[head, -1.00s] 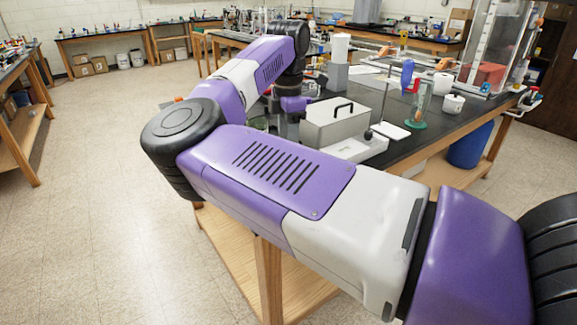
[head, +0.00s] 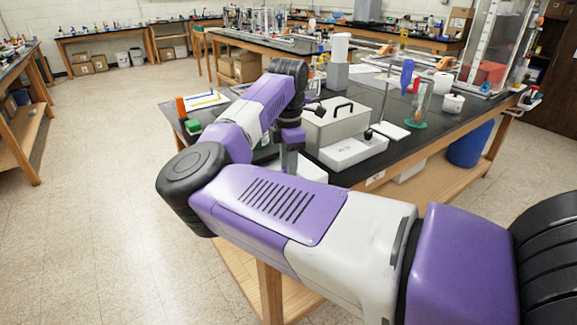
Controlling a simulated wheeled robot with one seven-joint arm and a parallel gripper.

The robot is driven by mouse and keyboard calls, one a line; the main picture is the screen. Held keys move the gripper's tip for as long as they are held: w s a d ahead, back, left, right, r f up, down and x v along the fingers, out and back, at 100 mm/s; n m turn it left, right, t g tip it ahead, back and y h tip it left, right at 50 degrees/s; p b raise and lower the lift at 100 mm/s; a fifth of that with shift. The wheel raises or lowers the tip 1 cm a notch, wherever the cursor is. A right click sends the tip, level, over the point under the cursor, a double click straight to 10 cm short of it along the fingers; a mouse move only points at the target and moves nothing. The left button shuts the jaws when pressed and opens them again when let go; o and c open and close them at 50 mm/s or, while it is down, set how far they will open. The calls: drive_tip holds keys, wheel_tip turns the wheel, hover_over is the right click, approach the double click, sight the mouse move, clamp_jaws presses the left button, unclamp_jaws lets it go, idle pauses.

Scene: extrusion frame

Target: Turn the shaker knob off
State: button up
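A grey metal box with a black handle (head: 342,111) stands on the black bench. A low white unit (head: 352,151) sits at its front, with a small black knob (head: 368,134) on it. A second low white device (head: 312,171) shows partly behind my arm; its front is hidden. I cannot tell for sure which of these is the shaker, or how its knob is set. My gripper (head: 290,158) points down at the end of my purple arm, left of the metal box. Its fingertips are hidden behind my forearm, so its opening and any contact do not show.
A green block (head: 193,127) and an orange-capped item (head: 181,107) lie near the bench's left edge. A stand with a blue funnel (head: 407,72), a glass cylinder (head: 419,103) and white cups (head: 452,104) stand to the right. Open floor lies to the left.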

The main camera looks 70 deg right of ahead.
clamp_jaws()
drive_tip(key=shift+n, duration=0.4)
drive_tip(key=n+b, duration=0.1)
drive_tip(key=n, duration=0.3)
drive_tip(key=shift+n, duration=0.3)
drive_tip(key=n+b, duration=0.1)
drive_tip(key=n, duration=0.5)
drive_tip(key=n+b, duration=0.2)
drive_tip(key=n, duration=0.4)
drive_tip(key=shift+n, duration=0.4)
drive_tip(key=n+b, duration=0.1)
drive_tip(key=n, duration=0.4)
drive_tip(key=shift+n, duration=0.4)
drive_tip(key=shift+b, duration=0.3)
